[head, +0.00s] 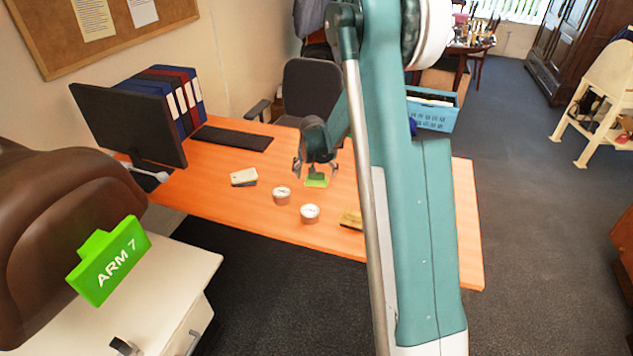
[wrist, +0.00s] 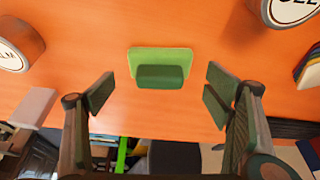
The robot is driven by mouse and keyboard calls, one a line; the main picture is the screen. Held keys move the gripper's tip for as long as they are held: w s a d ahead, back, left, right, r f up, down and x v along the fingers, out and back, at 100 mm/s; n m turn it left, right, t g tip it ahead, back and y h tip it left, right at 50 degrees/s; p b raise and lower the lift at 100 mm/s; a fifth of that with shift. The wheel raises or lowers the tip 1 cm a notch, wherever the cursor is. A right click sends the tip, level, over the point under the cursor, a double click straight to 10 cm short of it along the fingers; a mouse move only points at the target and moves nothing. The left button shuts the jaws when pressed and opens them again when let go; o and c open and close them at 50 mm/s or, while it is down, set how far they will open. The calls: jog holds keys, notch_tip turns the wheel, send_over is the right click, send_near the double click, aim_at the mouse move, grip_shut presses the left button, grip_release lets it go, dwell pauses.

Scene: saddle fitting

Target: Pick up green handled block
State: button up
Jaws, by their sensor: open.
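The green handled block (head: 318,182) sits on the orange desk (head: 222,208), partly hidden under my gripper (head: 316,168) in the head view. In the wrist view the block shows a flat light green base (wrist: 160,54) with a darker green bar-like handle (wrist: 160,77) on top. In that view my gripper (wrist: 159,92) is open and empty. Its two fingers are to the left and right of the handle and apart from it, with the handle roughly centred between them and slightly higher in the picture.
Two round labelled tins (head: 282,196) (head: 310,213) stand nearby on the desk. A small pale stack (head: 244,177) lies left, and a yellowish item (head: 351,219) lies right. A monitor (head: 130,125), binders (head: 175,95) and a black keyboard-like strip (head: 232,138) occupy the far left.

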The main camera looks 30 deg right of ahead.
jog(key=shift+x, duration=1.35)
jog(key=c, duration=1)
